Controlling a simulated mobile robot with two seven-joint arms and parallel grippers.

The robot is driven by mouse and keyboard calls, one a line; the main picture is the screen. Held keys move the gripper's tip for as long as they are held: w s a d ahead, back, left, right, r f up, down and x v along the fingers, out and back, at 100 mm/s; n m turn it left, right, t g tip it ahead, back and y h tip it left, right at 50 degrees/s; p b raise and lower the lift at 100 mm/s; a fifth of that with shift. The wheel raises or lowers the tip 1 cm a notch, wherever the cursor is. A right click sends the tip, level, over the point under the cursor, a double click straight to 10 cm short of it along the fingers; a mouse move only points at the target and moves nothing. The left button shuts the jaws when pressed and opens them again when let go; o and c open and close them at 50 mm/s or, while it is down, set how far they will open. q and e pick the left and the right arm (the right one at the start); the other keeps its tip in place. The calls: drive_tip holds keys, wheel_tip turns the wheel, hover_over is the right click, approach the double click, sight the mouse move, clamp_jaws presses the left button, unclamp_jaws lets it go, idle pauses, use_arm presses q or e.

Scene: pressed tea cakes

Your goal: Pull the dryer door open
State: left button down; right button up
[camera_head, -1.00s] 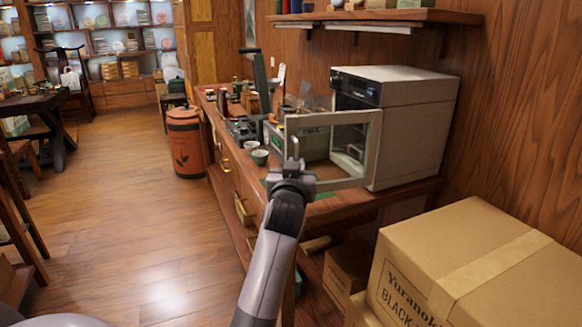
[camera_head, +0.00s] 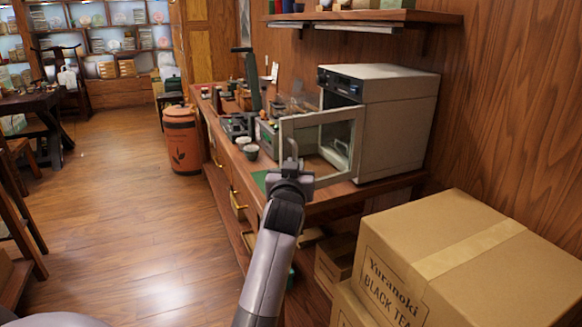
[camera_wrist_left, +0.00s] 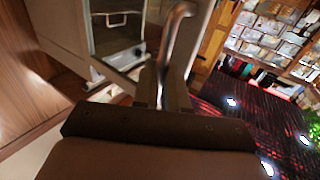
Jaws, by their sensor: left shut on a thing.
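The dryer (camera_head: 396,130) is a pale grey box with a dark control strip, standing on the wooden counter. Its glass-panelled door (camera_head: 358,140) stands open, swung out from the dryer's front toward the left. My left gripper (camera_head: 290,168) is shut on the door handle (camera_head: 291,148), a metal bar at the door's free edge. In the left wrist view the bent metal handle (camera_wrist_left: 174,38) runs down between my gripper fingers (camera_wrist_left: 165,90). The fingers partly hide the handle. My right gripper is not in view.
The wooden counter (camera_head: 225,165) holds small cups and tea tools left of the door. Cardboard boxes (camera_head: 455,255) are stacked at the near right. A shelf (camera_head: 370,15) hangs above. An orange bin (camera_head: 182,140) stands beyond; the floor (camera_head: 130,220) at left is clear.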

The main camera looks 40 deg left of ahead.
use_arm(q)
drive_tip(key=shift+w+d+r, duration=0.25)
drive_tip(key=shift+w+d, duration=0.05)
drive_tip(key=shift+d, duration=0.3)
drive_tip(key=c, duration=1.2)
unclamp_jaws()
drive_tip(key=shift+w+d+f, duration=0.1)
drive_tip(key=shift+w, duration=0.1)
drive_tip(key=shift+o, duration=0.2)
drive_tip(key=shift+f, duration=0.1)
drive_tip(key=shift+a+f, duration=0.1)
drive_tip(key=shift+a, duration=0.15)
drive_tip(key=shift+s, duration=0.15)
